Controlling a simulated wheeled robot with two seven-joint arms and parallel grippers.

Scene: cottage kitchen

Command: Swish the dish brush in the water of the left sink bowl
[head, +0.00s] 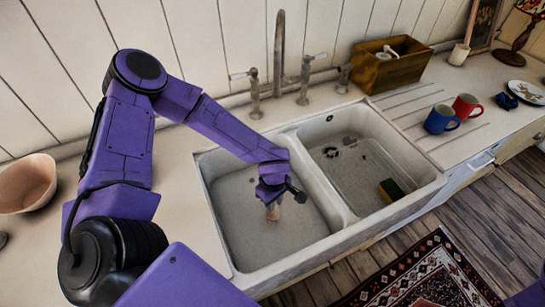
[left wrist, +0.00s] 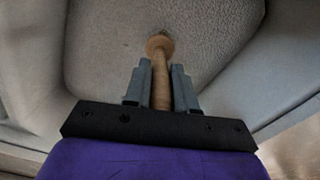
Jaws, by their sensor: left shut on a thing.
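My left gripper (head: 278,188) is over the left sink bowl (head: 228,222). In the left wrist view my left gripper (left wrist: 160,85) is shut on the wooden handle of the dish brush (left wrist: 160,80). The brush (head: 272,212) points down into the left bowl, and its round head shows beyond the fingertips. The gripper hides most of the brush in the head view. I cannot tell whether the bristles touch the bowl's floor or how deep the water is. My right gripper is not in view.
The right sink bowl (head: 352,180) holds a sponge (head: 390,190) and small dark items. Taps (head: 279,70) stand behind the sink. A wooden box (head: 390,68), a blue mug (head: 440,119) and a red mug (head: 466,106) are to the right. A bowl (head: 27,184) stands at the left.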

